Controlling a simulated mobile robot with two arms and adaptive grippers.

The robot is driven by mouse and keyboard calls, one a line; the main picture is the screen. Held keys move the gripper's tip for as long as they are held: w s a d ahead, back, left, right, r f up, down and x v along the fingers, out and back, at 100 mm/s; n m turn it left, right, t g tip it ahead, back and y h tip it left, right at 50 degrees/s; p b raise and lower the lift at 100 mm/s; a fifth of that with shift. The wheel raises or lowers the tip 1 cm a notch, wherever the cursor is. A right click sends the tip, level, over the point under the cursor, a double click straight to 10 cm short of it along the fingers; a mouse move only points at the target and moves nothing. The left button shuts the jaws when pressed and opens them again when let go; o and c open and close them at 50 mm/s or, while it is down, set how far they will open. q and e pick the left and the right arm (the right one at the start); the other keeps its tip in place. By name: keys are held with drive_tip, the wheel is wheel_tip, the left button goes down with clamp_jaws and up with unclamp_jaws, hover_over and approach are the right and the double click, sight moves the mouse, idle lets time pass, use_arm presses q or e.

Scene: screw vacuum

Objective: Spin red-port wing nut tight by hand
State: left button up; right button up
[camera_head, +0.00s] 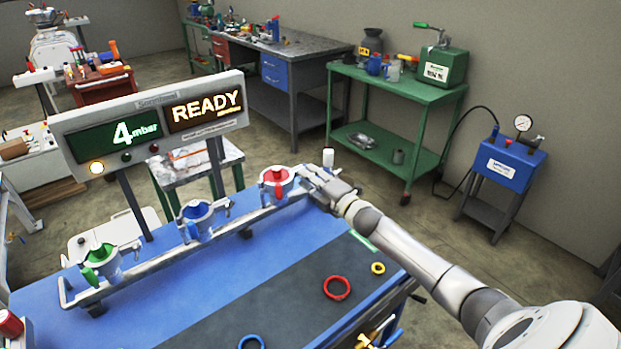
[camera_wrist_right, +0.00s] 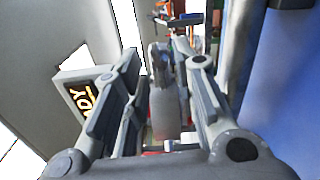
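The red port (camera_head: 277,181) is the far right one of three coloured ports on the rail at the bench's back edge. My right gripper (camera_head: 318,183) is close beside its right side and hides part of the fitting, so I cannot make out the wing nut clearly in the head view. In the right wrist view, my right gripper (camera_wrist_right: 166,85) has its two fingers apart, with a grey metal part (camera_wrist_right: 166,108) between them. I cannot tell whether they touch it. A little red shows behind the fingers. My left gripper is not in view.
The blue port (camera_head: 198,214) and green port (camera_head: 102,258) sit along the same rail. A display (camera_head: 150,121) reading 4 mbar and READY stands behind. A red ring (camera_head: 337,288), a yellow ring (camera_head: 378,268) and a blue ring (camera_head: 251,342) lie on the bench's dark mat.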

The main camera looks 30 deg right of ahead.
clamp_jaws()
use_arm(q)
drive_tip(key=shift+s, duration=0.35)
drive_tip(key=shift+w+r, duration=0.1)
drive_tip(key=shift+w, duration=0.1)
use_arm(e)
drive_tip(key=shift+m, duration=0.3)
use_arm(q)
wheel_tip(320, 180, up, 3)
drive_tip(key=p, duration=0.3)
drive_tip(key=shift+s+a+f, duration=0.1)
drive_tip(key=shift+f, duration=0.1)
use_arm(e)
drive_tip(key=m, duration=2.4)
drive_tip(key=shift+d, duration=0.15)
drive_tip(key=shift+m, duration=0.3)
